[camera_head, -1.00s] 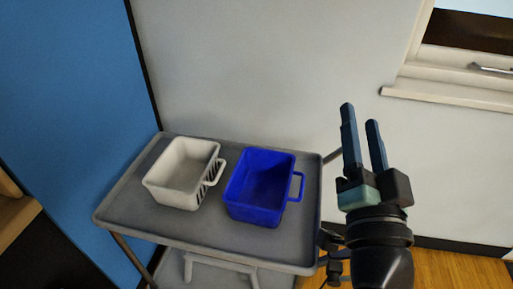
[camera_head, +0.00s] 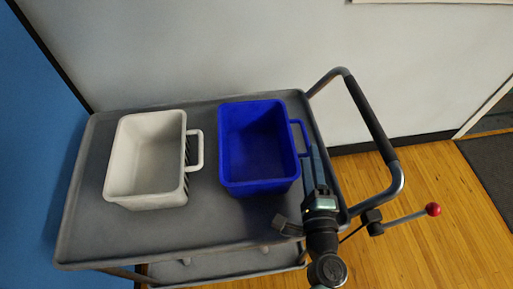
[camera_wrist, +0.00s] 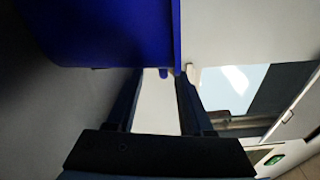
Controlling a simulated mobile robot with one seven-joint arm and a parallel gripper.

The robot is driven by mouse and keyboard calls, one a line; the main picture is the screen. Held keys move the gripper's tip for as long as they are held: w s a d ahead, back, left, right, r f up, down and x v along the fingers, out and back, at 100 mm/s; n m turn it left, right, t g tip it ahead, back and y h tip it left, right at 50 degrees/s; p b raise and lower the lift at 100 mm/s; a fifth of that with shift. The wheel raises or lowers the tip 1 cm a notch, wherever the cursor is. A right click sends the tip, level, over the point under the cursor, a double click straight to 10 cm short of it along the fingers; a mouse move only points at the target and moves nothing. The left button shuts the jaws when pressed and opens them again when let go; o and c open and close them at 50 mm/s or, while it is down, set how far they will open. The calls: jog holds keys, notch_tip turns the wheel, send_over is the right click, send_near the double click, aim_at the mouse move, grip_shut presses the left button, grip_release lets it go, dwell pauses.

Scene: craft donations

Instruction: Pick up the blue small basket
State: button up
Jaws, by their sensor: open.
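The blue small basket (camera_head: 258,150) stands upright and empty on the grey cart top, its loop handle (camera_head: 302,136) on its right side. My gripper (camera_head: 313,162) is at the basket's right side, its fingers pointing towards the handle. In the wrist view the basket (camera_wrist: 100,32) fills the upper left, just beyond the fingertips. My gripper (camera_wrist: 160,78) is open there, with a gap between the two fingers. A small blue bit shows near the fingertips; I cannot tell whether the handle is between them.
A white basket (camera_head: 148,160) with a handle stands left of the blue one on the cart top (camera_head: 200,235). The cart's push bar (camera_head: 370,120) and a red-knobbed lever (camera_head: 432,209) are close on the right. A wall is behind.

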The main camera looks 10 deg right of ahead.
aim_at(307, 136)
jog(key=shift+w+d+r+p, duration=0.1)
jog(key=shift+w+d+p, duration=0.1)
jog(key=shift+w, duration=1.45)
jog(key=shift+w+d+r+p, duration=0.1)
jog(key=shift+w+p, duration=0.1)
jog(key=shift+w, duration=1.45)
grip_shut()
